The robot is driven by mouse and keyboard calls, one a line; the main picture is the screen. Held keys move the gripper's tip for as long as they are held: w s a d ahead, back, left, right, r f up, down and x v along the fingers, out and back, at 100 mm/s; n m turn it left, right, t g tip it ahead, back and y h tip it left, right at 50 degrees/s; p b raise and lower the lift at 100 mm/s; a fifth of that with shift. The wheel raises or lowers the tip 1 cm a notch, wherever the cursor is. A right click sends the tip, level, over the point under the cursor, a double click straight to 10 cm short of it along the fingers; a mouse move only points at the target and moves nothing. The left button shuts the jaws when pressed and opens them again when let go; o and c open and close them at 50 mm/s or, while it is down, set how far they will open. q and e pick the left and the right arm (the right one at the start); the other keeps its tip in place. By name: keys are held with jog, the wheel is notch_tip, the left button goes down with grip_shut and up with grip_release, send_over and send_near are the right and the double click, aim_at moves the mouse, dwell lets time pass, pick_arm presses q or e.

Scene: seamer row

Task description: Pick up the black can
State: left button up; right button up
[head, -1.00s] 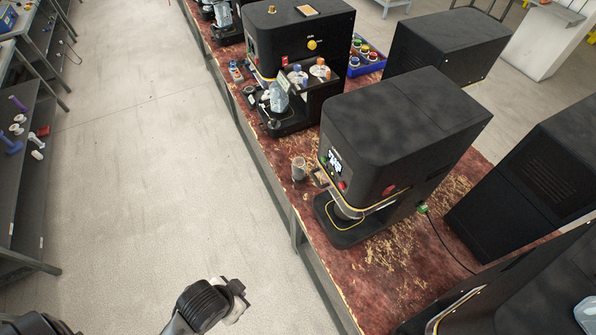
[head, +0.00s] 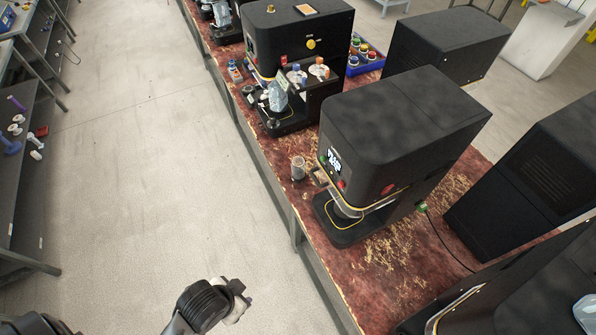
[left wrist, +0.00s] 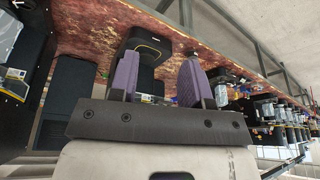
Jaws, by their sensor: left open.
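A small dark greyish can (head: 298,168) stands upright on the red-brown worktop, just left of the nearest black seamer, in the head view. Its colour is hard to tell at this size, and no clearly black can shows. My left gripper (left wrist: 161,64) shows in the left wrist view with its two purple fingers apart and nothing between them. A black machine base lies beyond the fingers there. In the head view a grey arm part of mine is over the floor at the bottom, well apart from the can; its fingertips are not visible. My right gripper is not in view.
The nearest black seamer (head: 395,130) stands close to the can. Another seamer (head: 300,50) and a blue crate (head: 366,69) of coloured-top containers are farther back. The worktop (head: 385,275) has bare room at the front. The floor aisle (head: 150,170) on the left is clear.

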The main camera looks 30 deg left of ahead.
pick_arm(q)
jog(key=o, duration=1)
jog(key=shift+a, duration=0.15)
